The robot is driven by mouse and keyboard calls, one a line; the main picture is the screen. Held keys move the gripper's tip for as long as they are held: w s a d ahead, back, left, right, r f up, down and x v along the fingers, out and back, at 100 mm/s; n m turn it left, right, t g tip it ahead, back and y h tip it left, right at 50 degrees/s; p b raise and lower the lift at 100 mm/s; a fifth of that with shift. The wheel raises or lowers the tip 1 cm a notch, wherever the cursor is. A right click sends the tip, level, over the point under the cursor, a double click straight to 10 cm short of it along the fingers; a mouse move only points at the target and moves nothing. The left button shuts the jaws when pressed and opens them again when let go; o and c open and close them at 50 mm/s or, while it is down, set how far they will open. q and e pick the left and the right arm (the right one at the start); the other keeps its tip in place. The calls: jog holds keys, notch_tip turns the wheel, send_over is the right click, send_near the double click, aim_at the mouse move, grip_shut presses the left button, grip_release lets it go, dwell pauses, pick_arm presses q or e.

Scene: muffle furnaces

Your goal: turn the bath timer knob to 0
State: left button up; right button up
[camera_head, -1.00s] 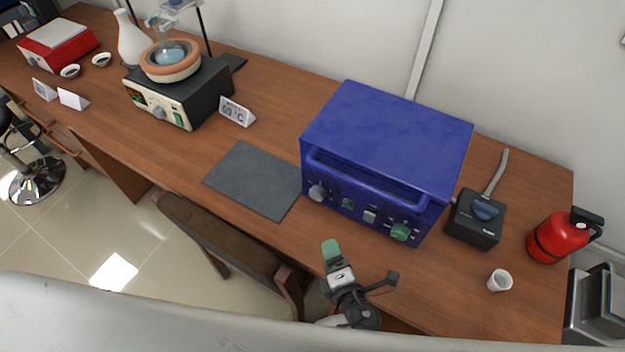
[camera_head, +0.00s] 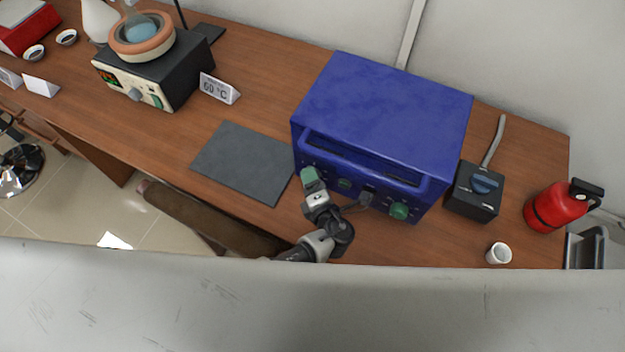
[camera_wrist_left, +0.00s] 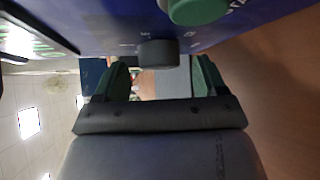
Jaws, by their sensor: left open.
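The blue box-shaped appliance (camera_head: 385,105) stands on the desk, with knobs along its front panel. In the left wrist view a dark grey round knob (camera_wrist_left: 158,53) appears between or just beyond the open fingers (camera_wrist_left: 160,78); contact cannot be told. A green knob (camera_wrist_left: 198,10) is nearer the camera. Dial marks are unreadable. My right gripper is not in view.
A dark mat (camera_head: 243,162) lies left of the blue appliance. A black box with a blue knob (camera_head: 484,184), a white cup (camera_head: 498,253) and a red extinguisher (camera_head: 555,207) stand right. A heating unit (camera_head: 185,68) with a bowl and a "60 °C" sign (camera_head: 219,89) stand left.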

pick_arm(q)
jog(key=shift+w+a, duration=0.15)
jog(key=shift+w, duration=0.2)
jog(key=shift+c, duration=1.7)
jog(key=c, duration=0.6)
jog(key=shift+r+n+h+p, duration=0.2)
jog(key=shift+n+h+p, duration=0.1)
jog(key=shift+p, duration=0.55)
jog(key=n+g+h+p, duration=0.1)
jog(key=p, duration=0.1)
jog(key=g+p, duration=0.1)
jog(key=p, duration=0.1)
jog(key=shift+a+r+n+h+p, duration=0.15)
jog(key=shift+r+n+h+p, duration=0.1)
jog(key=shift+n+h+p, duration=0.15)
jog(key=shift+f+n+g+h+p, duration=0.1)
jog(key=shift+n+g+h+p, duration=0.45)
jog(key=shift+p, duration=0.45)
jog(key=shift+g+h, duration=0.25)
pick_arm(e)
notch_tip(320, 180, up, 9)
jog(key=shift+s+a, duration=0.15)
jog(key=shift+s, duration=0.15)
pick_arm(q)
jog(key=shift+f, duration=0.1)
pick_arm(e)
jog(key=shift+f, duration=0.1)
